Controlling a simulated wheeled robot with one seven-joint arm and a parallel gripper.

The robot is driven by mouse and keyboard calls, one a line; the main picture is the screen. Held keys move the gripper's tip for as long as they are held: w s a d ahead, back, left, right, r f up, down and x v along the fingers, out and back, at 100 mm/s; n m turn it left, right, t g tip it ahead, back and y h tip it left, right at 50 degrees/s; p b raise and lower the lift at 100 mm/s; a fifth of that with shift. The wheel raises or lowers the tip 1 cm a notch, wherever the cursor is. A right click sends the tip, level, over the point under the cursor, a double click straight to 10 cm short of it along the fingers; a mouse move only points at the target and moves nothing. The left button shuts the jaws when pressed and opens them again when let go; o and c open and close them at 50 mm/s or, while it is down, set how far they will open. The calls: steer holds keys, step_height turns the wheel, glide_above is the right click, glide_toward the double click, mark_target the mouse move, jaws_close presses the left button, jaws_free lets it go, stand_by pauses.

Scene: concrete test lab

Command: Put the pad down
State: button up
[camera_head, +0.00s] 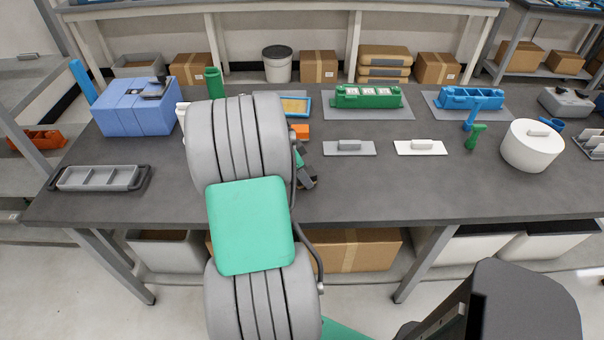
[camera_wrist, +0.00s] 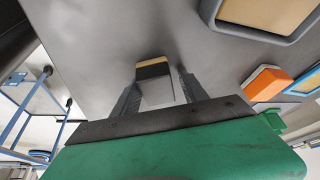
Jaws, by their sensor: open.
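A small block-shaped pad (camera_wrist: 154,72), with a pale grey face and a black and tan band along its top, shows between the fingers of my gripper (camera_wrist: 160,92) in the wrist view. The fingers stand apart, one on each side of it, with a narrow gap visible at the right. I cannot tell whether the pad rests on the grey tabletop (camera_head: 440,195). In the head view my gripper (camera_head: 309,178) is low over the table's middle, partly hidden behind my arm, and I cannot make out the pad there.
An orange block (camera_wrist: 266,84) and a grey-rimmed tray (camera_wrist: 246,31) lie close by. Grey (camera_head: 349,149) and white (camera_head: 420,148) handled plates lie to the right, with a white round container (camera_head: 531,146) beyond. A grey tray (camera_head: 98,178) is at left. The front right tabletop is clear.

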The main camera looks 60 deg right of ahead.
steer(key=shift+s+a+f, duration=0.35)
steer(key=shift+a+f, duration=0.2)
steer(key=shift+f, duration=0.1)
steer(key=d+v, duration=0.1)
steer(key=v, duration=1.1)
steer(key=w+a+r+n+t, duration=0.2)
steer(key=w+a+r+n, duration=0.1)
steer(key=w+a+n, duration=0.3)
steer(key=w+a+n+t, duration=0.1)
steer(key=w+a+n, duration=0.3)
steer(key=a, duration=0.5)
steer(key=w+a+n+t, duration=0.2)
steer(key=w+a+n, duration=0.1)
steer(key=a+n, duration=0.4)
steer(key=s+a+f+n+y, duration=0.1)
steer(key=a+n, duration=0.3)
steer(key=a, duration=0.5)
steer(key=s+a+n+t+y, duration=0.1)
steer(key=s+a+n+y, duration=0.1)
steer(key=a+n, duration=0.3)
steer(key=a, duration=0.3)
steer(key=shift+a+f+y, duration=0.3)
steer(key=shift+a+f, duration=0.1)
steer(key=shift+s, duration=0.1)
